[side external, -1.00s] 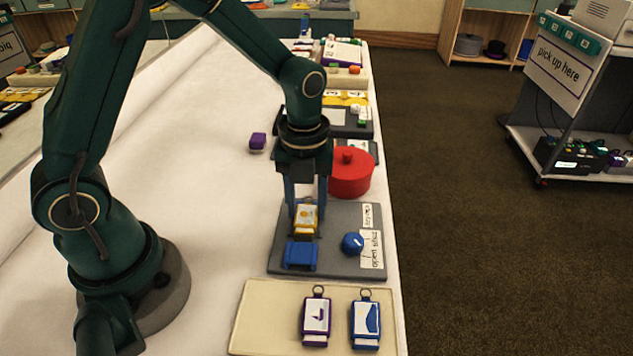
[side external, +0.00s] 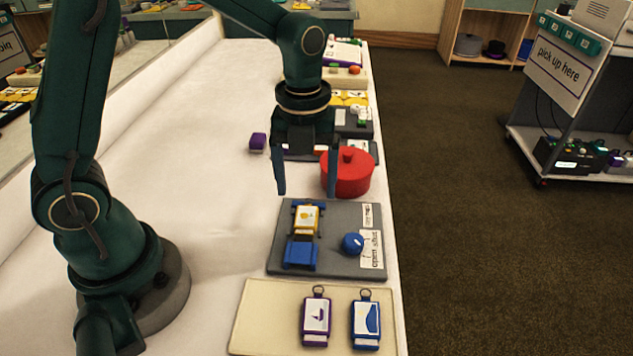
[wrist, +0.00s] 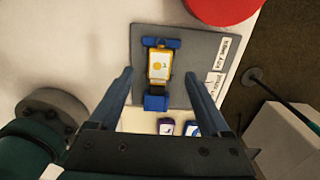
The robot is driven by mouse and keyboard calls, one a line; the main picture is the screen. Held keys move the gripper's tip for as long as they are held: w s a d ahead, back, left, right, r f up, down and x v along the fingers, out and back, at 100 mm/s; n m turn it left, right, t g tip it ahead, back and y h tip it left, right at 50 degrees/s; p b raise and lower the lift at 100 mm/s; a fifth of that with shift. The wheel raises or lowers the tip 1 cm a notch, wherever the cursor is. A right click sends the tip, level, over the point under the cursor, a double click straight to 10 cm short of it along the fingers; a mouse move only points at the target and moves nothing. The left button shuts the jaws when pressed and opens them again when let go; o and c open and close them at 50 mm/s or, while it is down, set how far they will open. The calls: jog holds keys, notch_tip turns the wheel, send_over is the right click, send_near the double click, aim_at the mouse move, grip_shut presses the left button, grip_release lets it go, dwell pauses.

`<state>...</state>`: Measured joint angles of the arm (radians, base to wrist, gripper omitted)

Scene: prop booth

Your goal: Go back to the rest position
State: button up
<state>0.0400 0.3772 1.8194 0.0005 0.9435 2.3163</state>
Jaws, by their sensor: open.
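My gripper (side external: 306,190) is open and empty, raised above the grey board (side external: 338,220). Its two blue fingers point down and are well apart. In the wrist view the fingers (wrist: 165,80) spread on both sides of the board's blue holder. A yellow tag with a white label (side external: 305,219) sits in the blue holder (side external: 300,252) on the board. It also shows in the wrist view (wrist: 159,65), apart from the fingers. A blue knob (side external: 352,243) stands on the board beside white printed labels (side external: 372,249).
A red lidded pot (side external: 348,175) stands just behind the board. A cream tray (side external: 265,315) in front holds a purple tag (side external: 316,318) and a blue tag (side external: 365,321). A purple block (side external: 257,142) lies left of the gripper. The white table (side external: 200,160) is clear at left.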

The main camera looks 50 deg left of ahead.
jog(key=s+r+n+t, duration=0.4)
jog(key=r+n, duration=0.2)
jog(key=r, duration=0.4)
jog(key=s+a+f+n+t, duration=0.1)
jog(key=s+n, duration=0.6)
jog(key=n, duration=1.4)
jog(key=shift+s+t, duration=0.3)
